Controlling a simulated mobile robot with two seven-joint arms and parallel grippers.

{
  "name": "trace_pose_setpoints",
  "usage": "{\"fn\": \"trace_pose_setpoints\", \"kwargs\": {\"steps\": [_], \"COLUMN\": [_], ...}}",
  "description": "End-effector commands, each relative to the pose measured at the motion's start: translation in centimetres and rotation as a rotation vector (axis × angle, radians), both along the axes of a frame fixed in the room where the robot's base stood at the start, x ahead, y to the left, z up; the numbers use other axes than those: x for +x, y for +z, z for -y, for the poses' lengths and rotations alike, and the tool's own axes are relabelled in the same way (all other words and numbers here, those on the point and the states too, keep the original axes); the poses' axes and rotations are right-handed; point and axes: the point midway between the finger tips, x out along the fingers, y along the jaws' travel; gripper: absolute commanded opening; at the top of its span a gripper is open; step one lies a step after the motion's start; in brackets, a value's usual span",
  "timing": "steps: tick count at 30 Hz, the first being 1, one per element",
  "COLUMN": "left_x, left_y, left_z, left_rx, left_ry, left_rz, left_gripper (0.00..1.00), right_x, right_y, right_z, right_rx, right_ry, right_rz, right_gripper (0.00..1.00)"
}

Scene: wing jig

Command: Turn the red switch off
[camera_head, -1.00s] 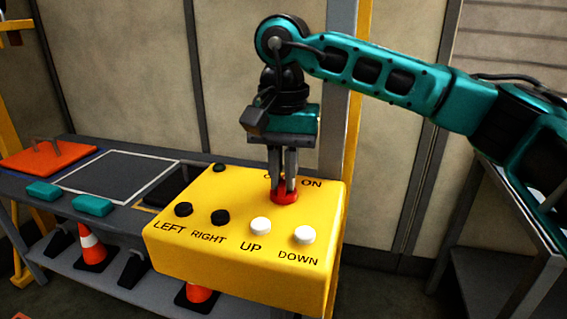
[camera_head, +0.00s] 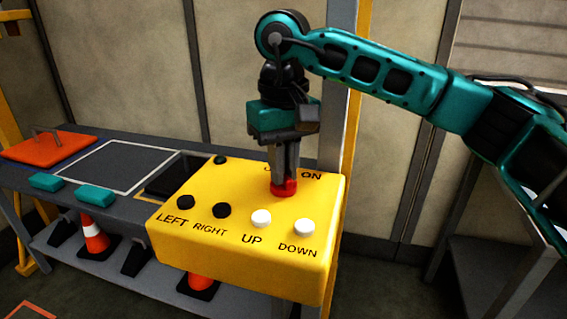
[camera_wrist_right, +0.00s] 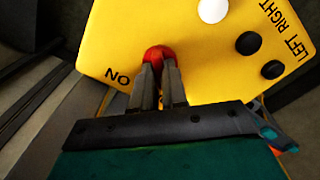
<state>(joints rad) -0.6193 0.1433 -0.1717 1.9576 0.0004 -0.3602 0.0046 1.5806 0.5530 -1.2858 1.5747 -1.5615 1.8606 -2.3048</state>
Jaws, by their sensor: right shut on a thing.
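The red switch (camera_head: 283,189) is on top of a yellow control box (camera_head: 230,255), near the back edge beside the printed word ON. My right gripper (camera_head: 284,180) points down and is shut on the red switch. The right wrist view shows the red knob (camera_wrist_right: 158,54) between the two fingertips (camera_wrist_right: 159,72), with the word ON to its left. The fingers and wrist hide the lettering on the other side of the switch in the head view. My left gripper is not in view.
The box also has black LEFT and RIGHT buttons (camera_head: 221,210) and white UP and DOWN buttons (camera_head: 261,218). A grey bench (camera_head: 125,208) behind carries an orange plate (camera_head: 45,150) and teal blocks (camera_head: 95,196). Traffic cones (camera_head: 96,238) stand below. A yellow post (camera_head: 352,130) rises behind the box.

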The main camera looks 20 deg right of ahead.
Motion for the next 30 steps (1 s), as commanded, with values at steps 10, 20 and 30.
{"fn": "trace_pose_setpoints", "kwargs": {"steps": [10, 20, 30], "left_x": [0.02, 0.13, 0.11], "left_y": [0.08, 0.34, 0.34], "left_z": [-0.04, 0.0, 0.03], "left_rx": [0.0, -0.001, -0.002], "left_ry": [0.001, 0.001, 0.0], "left_rz": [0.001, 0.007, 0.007], "left_gripper": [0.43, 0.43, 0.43], "right_x": [-0.05, -0.05, -0.01], "right_y": [-0.09, -0.08, 0.0], "right_z": [-0.02, -0.02, -0.01], "right_rx": [-0.001, 0.0, 0.0], "right_ry": [0.023, 0.022, 0.019], "right_rz": [-0.002, -0.002, -0.001], "right_gripper": [0.0, 0.26, 0.38]}}
